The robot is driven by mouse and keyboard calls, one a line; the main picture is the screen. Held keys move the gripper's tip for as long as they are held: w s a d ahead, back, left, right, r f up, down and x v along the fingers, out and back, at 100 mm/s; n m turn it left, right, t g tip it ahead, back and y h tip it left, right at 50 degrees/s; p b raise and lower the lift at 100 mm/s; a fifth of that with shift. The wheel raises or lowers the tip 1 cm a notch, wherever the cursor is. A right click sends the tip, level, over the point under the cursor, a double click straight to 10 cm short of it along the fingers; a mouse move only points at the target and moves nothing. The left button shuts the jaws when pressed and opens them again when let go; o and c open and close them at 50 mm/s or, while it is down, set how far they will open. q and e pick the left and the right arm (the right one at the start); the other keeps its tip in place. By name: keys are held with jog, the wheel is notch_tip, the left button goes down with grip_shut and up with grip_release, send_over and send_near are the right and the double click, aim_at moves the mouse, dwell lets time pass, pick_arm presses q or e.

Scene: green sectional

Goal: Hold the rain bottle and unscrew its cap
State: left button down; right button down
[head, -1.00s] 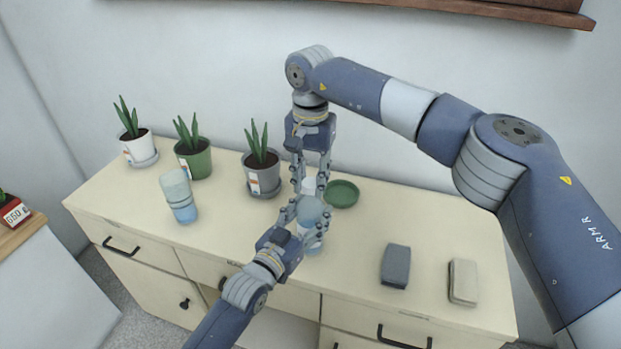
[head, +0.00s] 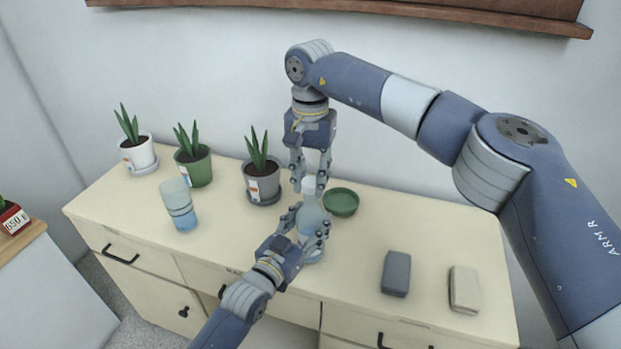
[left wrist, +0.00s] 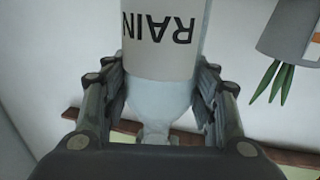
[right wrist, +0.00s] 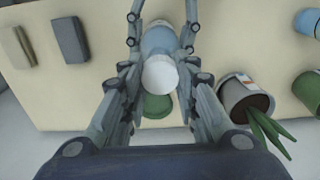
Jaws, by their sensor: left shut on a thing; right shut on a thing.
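The rain bottle (head: 311,218) is a pale blue bottle with a white label reading RAIN, shown upside down in the left wrist view (left wrist: 160,50). It stands upright near the middle of the cabinet top. My left gripper (head: 310,226) is shut on the bottle's body from the front, with a finger on each side. My right gripper (head: 309,184) points down from above and is shut on the white cap (right wrist: 160,75) at the bottle's top. The cap also shows between the fingers in the head view (head: 309,184). Whether the thread is loose cannot be told.
A green dish (head: 341,203) lies close right of the bottle. A grey pot (head: 263,186), green pot (head: 194,170) and white pot (head: 138,155) stand at back left. Grey (head: 396,274) and beige (head: 464,290) blocks lie right.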

aim_at(310, 182)
jog(key=shift+r, duration=1.85)
pick_arm(q)
jog(key=c, duration=0.6)
grip_release()
jog(key=shift+o, duration=0.2)
